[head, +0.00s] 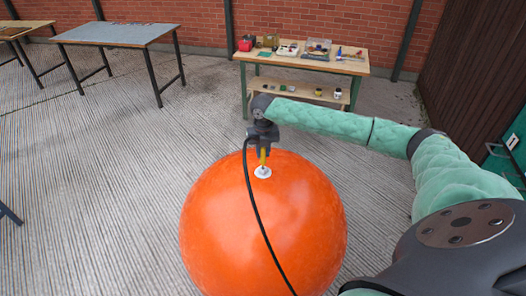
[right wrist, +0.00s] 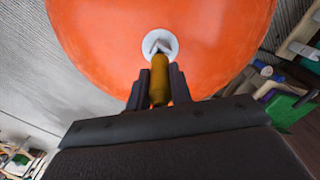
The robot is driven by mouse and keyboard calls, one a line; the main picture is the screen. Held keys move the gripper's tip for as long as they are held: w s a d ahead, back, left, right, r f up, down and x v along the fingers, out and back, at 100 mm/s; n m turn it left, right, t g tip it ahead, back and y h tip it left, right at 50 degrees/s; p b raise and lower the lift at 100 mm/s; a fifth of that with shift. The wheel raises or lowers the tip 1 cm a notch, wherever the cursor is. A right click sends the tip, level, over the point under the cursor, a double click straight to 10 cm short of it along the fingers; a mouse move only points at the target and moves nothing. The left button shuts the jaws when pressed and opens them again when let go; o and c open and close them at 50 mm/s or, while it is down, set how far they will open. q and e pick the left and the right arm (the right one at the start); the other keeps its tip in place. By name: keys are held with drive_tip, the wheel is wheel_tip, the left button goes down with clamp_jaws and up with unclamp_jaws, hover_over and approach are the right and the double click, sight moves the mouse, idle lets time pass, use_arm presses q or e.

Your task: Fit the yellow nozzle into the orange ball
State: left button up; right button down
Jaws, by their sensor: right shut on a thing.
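The large orange ball (head: 262,230) stands on the floor in the middle of the head view, with a round white valve (head: 262,172) on its top. My right gripper (head: 263,150) is just above the valve and is shut on the yellow nozzle (head: 263,157), which points down at it. In the right wrist view the nozzle (right wrist: 159,80) sits between the two fingers (right wrist: 158,88), its tip at the white valve (right wrist: 158,45) of the ball (right wrist: 90,40). I cannot tell whether the tip is inside the valve or just over it. My left gripper is not in view.
A black hose (head: 254,205) hangs from my right wrist across the ball's front. A wooden workbench (head: 350,66) with tools and boxes stands behind. A grey-topped table (head: 115,34) stands at the back left. The paved floor (head: 100,170) left of the ball is clear.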

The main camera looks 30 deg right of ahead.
sight(263, 157)
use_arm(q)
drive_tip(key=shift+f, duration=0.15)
use_arm(e)
drive_tip(key=shift+f, duration=1.5)
drive_tip(key=c, duration=1.2)
unclamp_jaws()
drive_tip(key=shift+o, duration=0.2)
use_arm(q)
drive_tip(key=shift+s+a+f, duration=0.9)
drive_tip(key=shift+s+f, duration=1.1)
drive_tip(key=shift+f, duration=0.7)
use_arm(e)
drive_tip(key=shift+r+b, duration=0.2)
drive_tip(key=shift+b, duration=0.15)
wheel_tip(263, 157, up, 2)
drive_tip(key=shift+b, duration=0.45)
drive_tip(key=shift+r+b, duration=0.9)
drive_tip(key=shift+r, duration=1.75)
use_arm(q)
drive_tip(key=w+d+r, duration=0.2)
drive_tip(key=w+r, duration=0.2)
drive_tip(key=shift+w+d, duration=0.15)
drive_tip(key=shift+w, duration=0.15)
